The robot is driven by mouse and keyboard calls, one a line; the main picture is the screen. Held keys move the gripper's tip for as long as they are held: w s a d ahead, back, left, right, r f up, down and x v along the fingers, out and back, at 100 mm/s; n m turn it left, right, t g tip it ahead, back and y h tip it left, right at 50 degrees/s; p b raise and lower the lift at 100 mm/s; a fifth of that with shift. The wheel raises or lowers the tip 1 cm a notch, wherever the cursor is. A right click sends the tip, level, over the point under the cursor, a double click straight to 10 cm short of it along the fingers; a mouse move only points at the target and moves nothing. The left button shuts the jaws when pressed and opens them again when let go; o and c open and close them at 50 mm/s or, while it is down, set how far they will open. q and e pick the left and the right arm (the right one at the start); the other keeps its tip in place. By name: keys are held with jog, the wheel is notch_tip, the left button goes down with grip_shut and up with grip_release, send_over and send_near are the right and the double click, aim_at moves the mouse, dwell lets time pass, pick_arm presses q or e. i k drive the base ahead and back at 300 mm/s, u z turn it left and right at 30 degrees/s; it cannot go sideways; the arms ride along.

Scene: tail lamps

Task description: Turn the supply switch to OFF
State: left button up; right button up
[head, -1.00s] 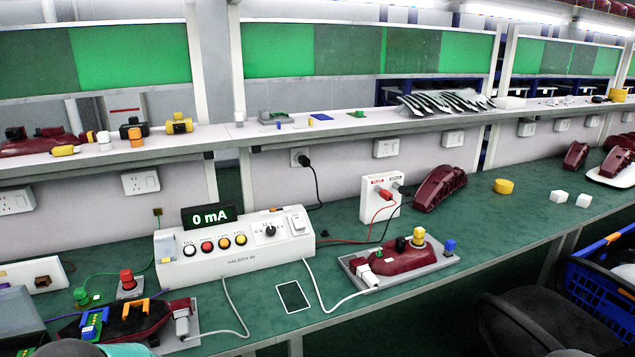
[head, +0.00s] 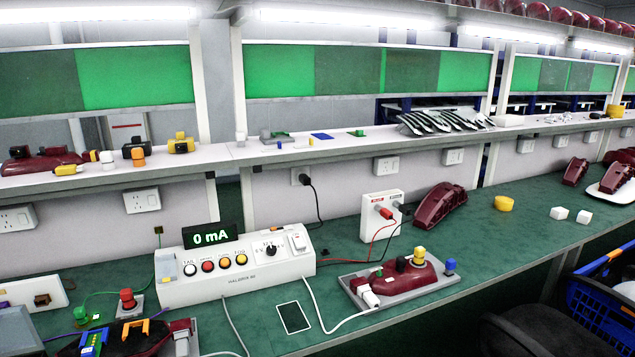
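A white tester box (head: 237,281) stands on the green bench. I cannot read the knob's markings or tell the rocker's position. A display (head: 211,237) behind the box reads 0 mA. A white supply box (head: 378,208) with red and dark plugs stands farther right; no switch can be made out on it. Neither of my grippers is in view.
A dark red lamp (head: 408,279) lies on a grey plate right of the tester. Another lamp fixture (head: 130,340) is at lower left, cut by the edge. A black-framed card (head: 294,317) lies in front. Cables cross the bench. A blue crate (head: 600,300) and chair are at right.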

aim_at(299, 242)
jog(key=u, duration=0.05)
jog(key=k, duration=0.65)
jog(key=z, duration=0.15)
jog(key=i, duration=0.55)
jog(key=z, duration=0.55)
jog(key=i, duration=1.45)
jog(key=u, duration=0.35)
